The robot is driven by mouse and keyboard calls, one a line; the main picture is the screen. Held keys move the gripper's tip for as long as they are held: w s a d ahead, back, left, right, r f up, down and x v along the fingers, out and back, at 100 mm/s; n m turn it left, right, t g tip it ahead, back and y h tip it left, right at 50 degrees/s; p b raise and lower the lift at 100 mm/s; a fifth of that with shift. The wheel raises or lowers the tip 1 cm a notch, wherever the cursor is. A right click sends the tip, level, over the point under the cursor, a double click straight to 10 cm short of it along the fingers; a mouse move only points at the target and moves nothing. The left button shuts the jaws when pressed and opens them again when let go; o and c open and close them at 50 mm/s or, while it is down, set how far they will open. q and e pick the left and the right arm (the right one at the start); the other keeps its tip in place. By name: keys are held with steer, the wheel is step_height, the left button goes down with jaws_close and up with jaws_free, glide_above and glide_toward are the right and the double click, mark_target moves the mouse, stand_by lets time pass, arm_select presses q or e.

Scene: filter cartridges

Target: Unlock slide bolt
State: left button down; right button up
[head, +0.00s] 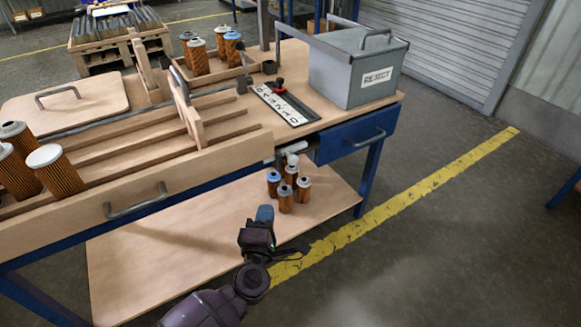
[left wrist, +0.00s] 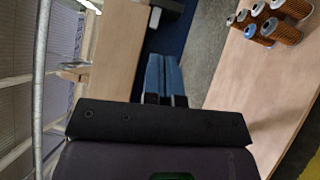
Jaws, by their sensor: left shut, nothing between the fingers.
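I cannot surely make out the slide bolt. A pale grey cylindrical fitting (head: 294,147) under the bench's front edge, left of the blue drawer (head: 350,139), may be part of it. My left gripper (head: 265,213) has blue fingers and is shut and empty. In the head view it is in front of the lower shelf, below and left of that fitting and apart from it. The left wrist view shows the closed fingers (left wrist: 162,76) from behind, touching nothing I can see. My right gripper is not in view.
Several orange filter cartridges (head: 286,195) stand on the lower shelf (head: 150,245), close to my left gripper. On the bench are a grey REJECT box (head: 350,68), a lettered plate (head: 283,103) with a red and black knob, and wooden racks.

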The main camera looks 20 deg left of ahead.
arm_select(q)
steer(key=shift+w+n, duration=0.4)
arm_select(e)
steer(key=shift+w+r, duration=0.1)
arm_select(q)
steer(key=b, duration=0.2)
glide_toward(287, 157)
steer(key=w+a, duration=0.1)
steer(key=a, duration=0.2)
steer(key=shift+w+d+r+b, duration=0.15)
steer(key=shift+w+d, duration=0.2)
steer(key=shift+w, duration=0.3)
steer(key=shift+w+d+r+b, duration=0.1)
steer(key=shift+w+d, duration=0.25)
steer(key=shift+w, duration=0.25)
steer(key=shift+w+d+r+b, duration=0.15)
steer(key=shift+w+d, duration=0.25)
steer(key=shift+w, duration=0.25)
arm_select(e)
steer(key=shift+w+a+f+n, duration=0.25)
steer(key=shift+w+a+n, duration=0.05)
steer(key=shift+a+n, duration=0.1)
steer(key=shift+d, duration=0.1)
